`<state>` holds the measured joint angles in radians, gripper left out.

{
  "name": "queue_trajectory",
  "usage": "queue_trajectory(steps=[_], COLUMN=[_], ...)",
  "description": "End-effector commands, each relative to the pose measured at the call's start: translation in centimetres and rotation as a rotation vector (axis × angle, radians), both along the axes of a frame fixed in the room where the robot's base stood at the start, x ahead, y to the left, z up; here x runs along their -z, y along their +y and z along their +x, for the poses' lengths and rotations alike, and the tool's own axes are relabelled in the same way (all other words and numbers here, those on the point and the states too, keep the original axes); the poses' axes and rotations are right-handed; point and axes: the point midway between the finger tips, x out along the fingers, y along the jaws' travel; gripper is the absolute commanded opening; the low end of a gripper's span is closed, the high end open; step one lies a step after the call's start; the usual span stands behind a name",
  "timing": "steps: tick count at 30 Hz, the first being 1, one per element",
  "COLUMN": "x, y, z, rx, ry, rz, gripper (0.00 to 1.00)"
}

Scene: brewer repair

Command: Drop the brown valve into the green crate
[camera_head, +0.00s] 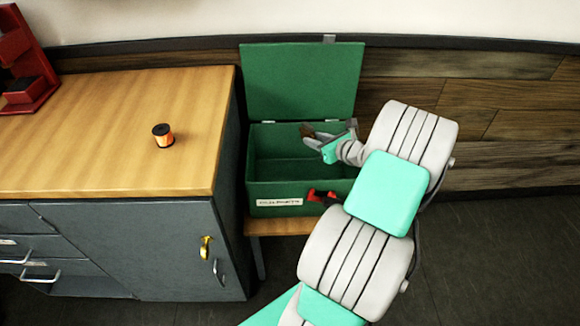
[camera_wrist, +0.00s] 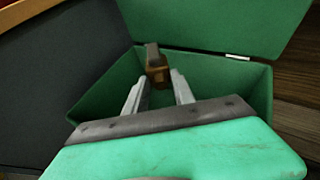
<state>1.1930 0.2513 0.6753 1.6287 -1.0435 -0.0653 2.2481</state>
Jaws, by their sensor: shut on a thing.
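The brown valve (camera_wrist: 157,72) is held between the fingertips of my gripper (camera_wrist: 158,90) in the wrist view. In the head view the valve (camera_head: 307,130) shows as a small dark brown piece at the tip of my gripper (camera_head: 312,137). The green crate (camera_head: 280,187) stands with its lid open and leaning back. My gripper is shut on the valve, over the crate's opening. In the wrist view the crate (camera_wrist: 258,90) surrounds the valve on the picture. How far the valve is above the crate floor is hard to tell.
A wooden-topped cabinet (camera_head: 90,120) stands left of the crate, with an orange and black spool (camera_head: 163,135) on it. A red rack (camera_head: 28,65) stands at the far left. A red and black thing (camera_head: 322,196) is at the crate's front. The crate sits on a low wooden stand (camera_head: 283,226).

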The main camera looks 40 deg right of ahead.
Motion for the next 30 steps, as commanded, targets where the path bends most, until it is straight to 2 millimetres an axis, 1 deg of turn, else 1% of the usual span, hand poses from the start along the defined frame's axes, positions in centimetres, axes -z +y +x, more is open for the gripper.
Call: queue_trajectory(steps=[1, 5, 9, 16, 20, 27, 28, 30], x=[0.3, 0.9, 2.7, 5.7, 6.2, 6.0, 6.0, 6.0], y=[-0.4, -0.9, -1.4, -1.4, -1.3, -1.2, -1.2, -1.2], z=[-0.2, -0.6, -0.9, -0.9, -0.9, -0.8, -0.8, -0.8], rx=[0.006, 0.016, 0.026, 0.026, 0.024, 0.022, 0.022, 0.022], ry=[-0.001, 0.0, 0.0, 0.0, -0.001, 0.0, 0.0, 0.0], rz=[0.0, 0.0, 0.0, -0.001, -0.001, -0.001, -0.001, -0.001], gripper=[0.0, 0.0, 0.0, 0.0, 0.0, 0.0, 0.31, 0.37])
